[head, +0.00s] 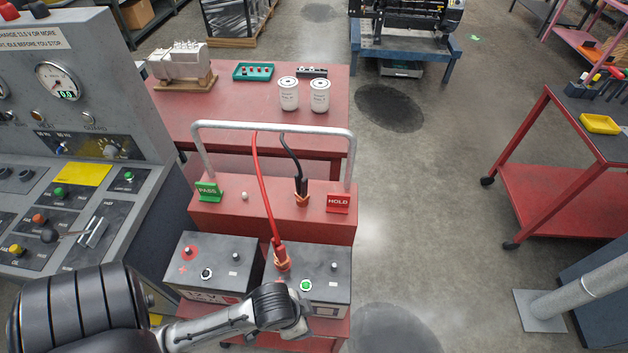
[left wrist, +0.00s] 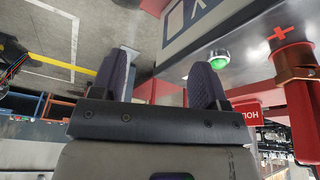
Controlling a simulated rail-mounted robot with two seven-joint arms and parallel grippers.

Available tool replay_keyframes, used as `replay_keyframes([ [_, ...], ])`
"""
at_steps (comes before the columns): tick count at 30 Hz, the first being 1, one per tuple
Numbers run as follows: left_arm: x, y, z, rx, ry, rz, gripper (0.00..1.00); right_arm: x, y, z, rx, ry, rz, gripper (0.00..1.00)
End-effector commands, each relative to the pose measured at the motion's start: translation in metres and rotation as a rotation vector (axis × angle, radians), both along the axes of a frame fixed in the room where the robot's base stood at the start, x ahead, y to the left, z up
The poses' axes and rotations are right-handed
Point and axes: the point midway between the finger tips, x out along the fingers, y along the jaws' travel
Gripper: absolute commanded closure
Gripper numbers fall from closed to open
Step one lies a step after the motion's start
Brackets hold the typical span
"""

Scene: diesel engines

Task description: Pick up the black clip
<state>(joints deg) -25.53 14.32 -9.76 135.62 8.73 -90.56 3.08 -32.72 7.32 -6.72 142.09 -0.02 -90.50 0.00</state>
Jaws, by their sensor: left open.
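The black clip (head: 301,188) stands upright in a copper-coloured holder on top of the red cart, left of the HOLD sign. Its black cable rises to the metal handle bar. The red clip (head: 281,255) sits on the right battery (head: 325,272), and it also shows at the right of the left wrist view (left wrist: 297,100). My left gripper (head: 298,322) is low over the front of the right battery, well below the black clip. In the left wrist view its two fingers (left wrist: 161,78) are apart with nothing between them. The black clip is not distinguishable there.
A left battery (head: 213,262) stands beside the right one. The metal handle bar (head: 270,126) arches above the cart (head: 240,210). PASS (head: 208,191) and HOLD (head: 338,203) signs flank its top. A grey console (head: 100,180) is at left.

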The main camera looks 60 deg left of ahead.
Motion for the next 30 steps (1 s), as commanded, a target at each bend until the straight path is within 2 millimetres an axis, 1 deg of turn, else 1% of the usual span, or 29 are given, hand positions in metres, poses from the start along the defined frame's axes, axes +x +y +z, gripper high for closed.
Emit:
replay_keyframes([
  [1, 0.017, 0.006, 0.023, 0.005, 0.008, -0.031, 0.32, -0.003, 0.002, 0.027, 0.004, 0.006, -0.001, 0.57],
  [2, 0.027, 0.011, 0.026, 0.005, 0.02, -0.047, 0.32, -0.004, 0.003, 0.033, 0.007, 0.009, -0.001, 0.57],
  [3, 0.041, 0.017, 0.026, 0.005, 0.039, -0.065, 0.32, -0.006, 0.003, 0.037, 0.008, 0.014, 0.0, 0.57],
  [5, 0.062, 0.032, 0.026, 0.01, 0.073, -0.079, 0.32, -0.008, 0.004, 0.041, 0.01, 0.017, -0.001, 0.57],
  [6, 0.076, 0.045, 0.026, 0.016, 0.097, -0.082, 0.32, -0.008, 0.004, 0.042, 0.011, 0.017, -0.001, 0.57],
  [8, 0.099, 0.069, 0.029, 0.031, 0.136, -0.068, 0.32, -0.008, 0.004, 0.043, 0.013, 0.016, -0.002, 0.57],
  [9, 0.113, 0.088, 0.032, 0.041, 0.162, -0.047, 0.32, -0.007, 0.005, 0.043, 0.013, 0.016, -0.003, 0.57],
  [11, 0.134, 0.119, 0.041, 0.055, 0.199, -0.004, 0.32, -0.007, 0.005, 0.042, 0.014, 0.015, -0.003, 0.57],
  [12, 0.147, 0.141, 0.049, 0.063, 0.221, 0.034, 0.32, -0.006, 0.005, 0.042, 0.015, 0.016, -0.004, 0.57],
  [14, 0.163, 0.174, 0.065, 0.071, 0.248, 0.098, 0.32, -0.006, 0.005, 0.041, 0.016, 0.016, -0.004, 0.57],
  [15, 0.173, 0.195, 0.077, 0.074, 0.261, 0.144, 0.32, -0.006, 0.005, 0.041, 0.015, 0.015, -0.005, 0.57],
  [17, 0.184, 0.225, 0.096, 0.071, 0.278, 0.214, 0.32, -0.005, 0.005, 0.042, 0.015, 0.014, -0.004, 0.57],
  [18, 0.189, 0.243, 0.108, 0.068, 0.285, 0.259, 0.32, -0.005, 0.005, 0.042, 0.014, 0.012, -0.005, 0.57],
  [21, 0.198, 0.281, 0.137, 0.053, 0.296, 0.359, 0.32, -0.004, 0.005, 0.042, 0.013, 0.011, -0.004, 0.57],
  [24, 0.202, 0.306, 0.159, 0.035, 0.299, 0.432, 0.32, -0.004, 0.004, 0.042, 0.011, 0.011, -0.003, 0.57],
  [26, 0.203, 0.316, 0.168, 0.026, 0.299, 0.461, 0.32, -0.004, 0.003, 0.042, 0.008, 0.01, -0.001, 0.57],
  [28, 0.203, 0.323, 0.171, 0.02, 0.302, 0.483, 0.32, -0.004, 0.002, 0.042, 0.005, 0.011, 0.001, 0.57],
  [30, 0.204, 0.326, 0.168, 0.016, 0.303, 0.493, 0.32, -0.004, 0.002, 0.041, 0.003, 0.011, 0.002, 0.57],
])
